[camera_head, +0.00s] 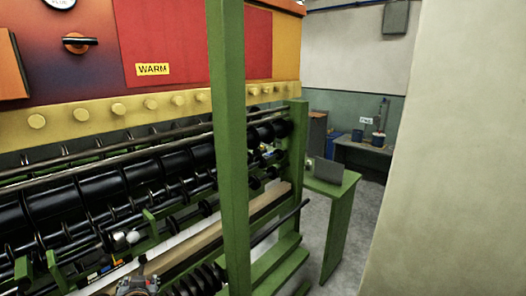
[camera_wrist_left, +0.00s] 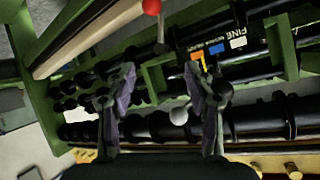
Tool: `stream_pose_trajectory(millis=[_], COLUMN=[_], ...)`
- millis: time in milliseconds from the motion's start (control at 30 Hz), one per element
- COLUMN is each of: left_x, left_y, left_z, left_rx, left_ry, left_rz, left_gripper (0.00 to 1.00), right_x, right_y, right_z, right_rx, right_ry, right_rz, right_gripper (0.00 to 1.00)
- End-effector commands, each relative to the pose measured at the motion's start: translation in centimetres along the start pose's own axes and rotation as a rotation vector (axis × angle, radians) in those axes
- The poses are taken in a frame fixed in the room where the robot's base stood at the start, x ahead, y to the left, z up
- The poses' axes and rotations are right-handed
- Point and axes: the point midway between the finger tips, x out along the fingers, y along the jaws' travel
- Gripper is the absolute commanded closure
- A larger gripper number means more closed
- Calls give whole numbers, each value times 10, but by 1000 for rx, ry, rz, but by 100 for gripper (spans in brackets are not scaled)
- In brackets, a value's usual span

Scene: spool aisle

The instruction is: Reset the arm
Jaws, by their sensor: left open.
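My left gripper (camera_wrist_left: 162,90) is open in the left wrist view, with its two dark purple-grey fingers spread apart. No object is held between them. Behind the fingers are the black rollers (camera_wrist_left: 160,126) of a green-framed machine. A grey ball-ended lever (camera_wrist_left: 179,115) shows between the fingers, close to the right one; I cannot tell whether they touch. A red-knobbed lever (camera_wrist_left: 152,7) is at the top. In the head view a small grey part, probably of my left arm, shows at the bottom edge. My right gripper is in neither view.
A green post (camera_head: 229,150) stands upright before the machine's rollers (camera_head: 110,185). A yellow rail with round knobs (camera_head: 115,108) runs above them. A green side table (camera_head: 332,175) stands right of the machine. A pale wall (camera_head: 455,160) fills the right; grey floor (camera_head: 350,230) lies between.

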Motion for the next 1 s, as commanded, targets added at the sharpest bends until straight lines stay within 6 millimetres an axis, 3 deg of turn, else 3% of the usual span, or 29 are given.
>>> stream_pose_trajectory(millis=[33, 100, 200, 500, 767, 867, 967, 1000], left_x=[-7, -19, -40, -112, -46, -22, 0, 8], left_y=[8, 18, 29, 47, 71, 79, 85, 86], left_z=[33, 73, 119, 220, 294, 333, 382, 406], left_rx=[32, 74, 125, 255, 256, 255, 255, 255], left_ry=[-84, -190, -316, -612, -655, -674, -695, -707], left_rz=[45, 111, 195, 427, 419, 416, 412, 410], left_gripper=[46, 46, 46, 46, 46, 46, 46, 46], right_x=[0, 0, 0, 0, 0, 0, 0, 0], right_y=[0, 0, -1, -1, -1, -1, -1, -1], right_z=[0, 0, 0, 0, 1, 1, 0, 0], right_rx=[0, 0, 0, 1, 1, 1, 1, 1], right_ry=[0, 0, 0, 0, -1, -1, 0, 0], right_rz=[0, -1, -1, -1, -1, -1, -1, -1], right_gripper=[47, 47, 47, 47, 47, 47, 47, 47])
